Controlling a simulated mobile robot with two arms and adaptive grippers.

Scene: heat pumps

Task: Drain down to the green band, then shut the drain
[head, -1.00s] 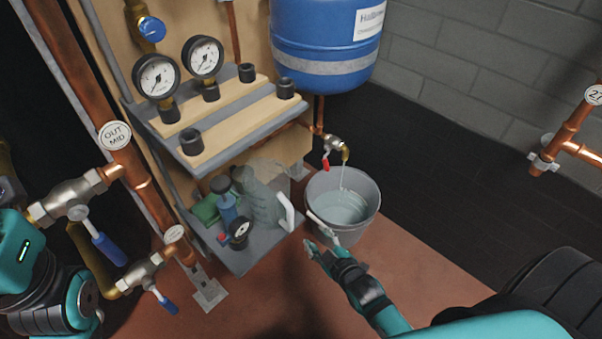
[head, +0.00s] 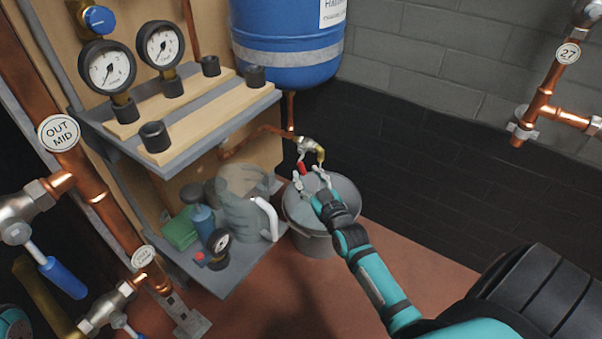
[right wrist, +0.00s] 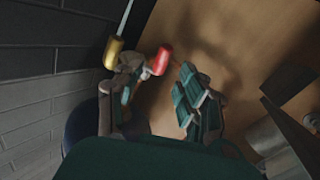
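The drain valve (head: 308,146) sits at the end of a copper pipe below the blue tank. Its red handle (head: 301,168) hangs down beside the brass spout (head: 320,156). My right gripper (head: 312,182) is over the bucket, just below the handle. In the right wrist view, the red handle (right wrist: 162,60) shows near the spread fingertips of my open right gripper (right wrist: 160,78), with the brass spout (right wrist: 113,53) at the left. A thin pale stream shows at that spout. Two round gauges (head: 109,66) (head: 160,45) stand on the shelf; no green band is legible. My left gripper is out of view.
A grey bucket (head: 318,243) with water stands under the spout. The lower shelf (head: 232,280) holds a clear jug (head: 245,205), a small gauge, a blue bottle and a green cloth. Copper pipes with blue-handled valves (head: 62,277) stand at the left. The blue tank (head: 285,45) hangs above.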

